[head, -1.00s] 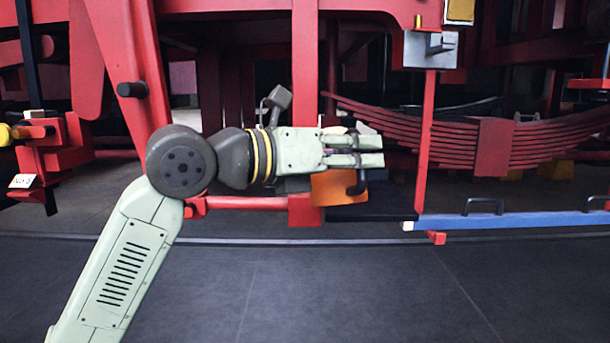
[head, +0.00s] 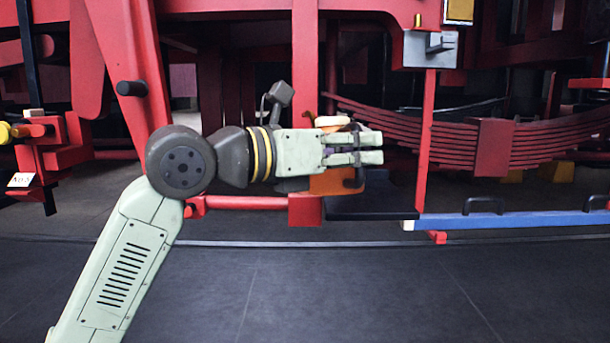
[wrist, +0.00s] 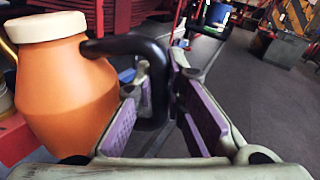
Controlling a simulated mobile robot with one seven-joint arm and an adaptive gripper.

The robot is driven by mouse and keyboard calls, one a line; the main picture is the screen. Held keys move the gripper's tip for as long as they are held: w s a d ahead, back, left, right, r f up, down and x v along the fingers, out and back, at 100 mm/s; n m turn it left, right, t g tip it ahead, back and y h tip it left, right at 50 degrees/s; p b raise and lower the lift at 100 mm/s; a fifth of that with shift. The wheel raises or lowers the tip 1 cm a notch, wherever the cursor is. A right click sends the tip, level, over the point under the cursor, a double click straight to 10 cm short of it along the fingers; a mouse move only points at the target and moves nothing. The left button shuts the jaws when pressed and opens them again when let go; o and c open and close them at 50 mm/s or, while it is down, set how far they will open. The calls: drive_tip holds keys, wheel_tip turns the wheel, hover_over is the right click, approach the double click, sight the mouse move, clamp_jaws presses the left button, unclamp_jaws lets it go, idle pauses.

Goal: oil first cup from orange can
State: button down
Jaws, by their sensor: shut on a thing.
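The orange can (wrist: 65,95) has a cream lid and a black handle (wrist: 155,75). My gripper (wrist: 170,115) is shut on the handle in the wrist view, with the can's body beside the fingers on the left. In the head view my gripper (head: 382,149) points right, and the orange can (head: 328,184) is partly hidden behind it. The can looks roughly upright there. A small brass piece (head: 418,20) stands above a grey block at the upper right; I cannot tell whether it is the first cup.
A black tray-like surface (head: 370,212) lies just below the can. A blue bar (head: 510,220) with black handles runs to the right. A red upright (head: 426,145) stands right of my fingertips, before a red leaf spring (head: 495,140). The dark floor in front is clear.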

drive_tip(key=shift+r+n+p, duration=0.2)
drive_tip(key=shift+n+p, duration=0.25)
drive_tip(key=shift+n, duration=0.65)
drive_tip(key=shift+f, duration=0.1)
drive_tip(key=shift+f+m+b, duration=0.25)
drive_tip(key=shift+m+b, duration=0.15)
drive_tip(key=shift+m, duration=0.5)
drive_tip(key=shift+r, duration=0.2)
